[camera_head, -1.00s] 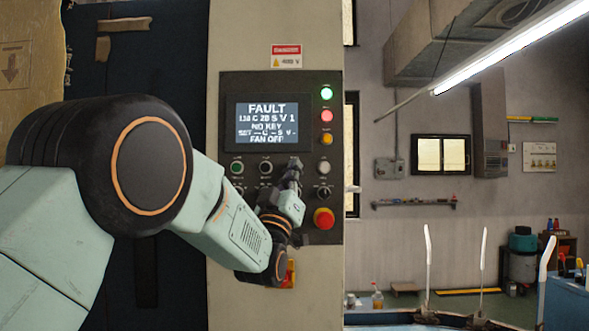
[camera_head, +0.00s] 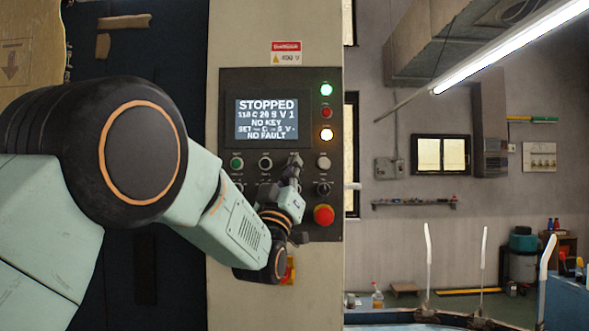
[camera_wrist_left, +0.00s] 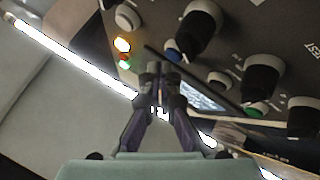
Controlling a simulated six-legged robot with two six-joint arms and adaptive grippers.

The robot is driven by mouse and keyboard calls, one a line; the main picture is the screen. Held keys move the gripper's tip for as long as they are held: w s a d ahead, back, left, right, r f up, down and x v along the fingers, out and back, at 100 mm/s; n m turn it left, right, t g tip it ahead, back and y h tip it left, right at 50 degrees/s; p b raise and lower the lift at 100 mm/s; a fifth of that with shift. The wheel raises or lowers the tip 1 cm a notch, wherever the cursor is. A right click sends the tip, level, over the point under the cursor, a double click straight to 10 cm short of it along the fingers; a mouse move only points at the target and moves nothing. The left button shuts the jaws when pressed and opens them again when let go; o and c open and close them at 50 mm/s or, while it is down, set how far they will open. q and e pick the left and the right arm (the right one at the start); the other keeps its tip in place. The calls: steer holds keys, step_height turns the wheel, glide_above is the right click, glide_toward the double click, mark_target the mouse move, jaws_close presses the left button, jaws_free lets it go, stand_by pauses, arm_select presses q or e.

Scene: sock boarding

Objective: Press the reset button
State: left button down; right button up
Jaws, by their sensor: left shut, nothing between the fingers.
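The control panel (camera_head: 231,140) is on a beige cabinet. Its screen (camera_head: 266,118) reads STOPPED and NO FAULT. My left gripper (camera_head: 294,161) is shut and empty, in front of the button row below the screen. In the left wrist view its fingertips (camera_wrist_left: 161,70) are together beside a blue button (camera_wrist_left: 172,51), which is partly covered. I cannot read which button is labelled reset, nor tell whether the tips touch the blue one. A green button (camera_head: 237,163), a black one (camera_head: 265,164) and a white one (camera_head: 324,162) show around the gripper. My right gripper is out of view.
A red emergency-stop knob (camera_head: 323,215) is just right of my left wrist. The green lamp (camera_head: 326,90) and amber lamp (camera_head: 327,134) are lit, the red lamp (camera_head: 326,113) looks dim. Several large knobs, one black (camera_wrist_left: 198,28), stand out near the fingers.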

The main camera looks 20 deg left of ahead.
arm_select(q)
steer(key=shift+s+r, duration=0.1)
steer(key=shift+s, duration=0.1)
steer(key=s+b, duration=0.1)
steer(key=s, duration=0.1)
steer(key=s+d+b, duration=0.1)
steer(key=s, duration=0.1)
steer(key=shift+s+d+b, duration=0.2)
steer(key=shift+s+b, duration=0.15)
stand_by(1.0)
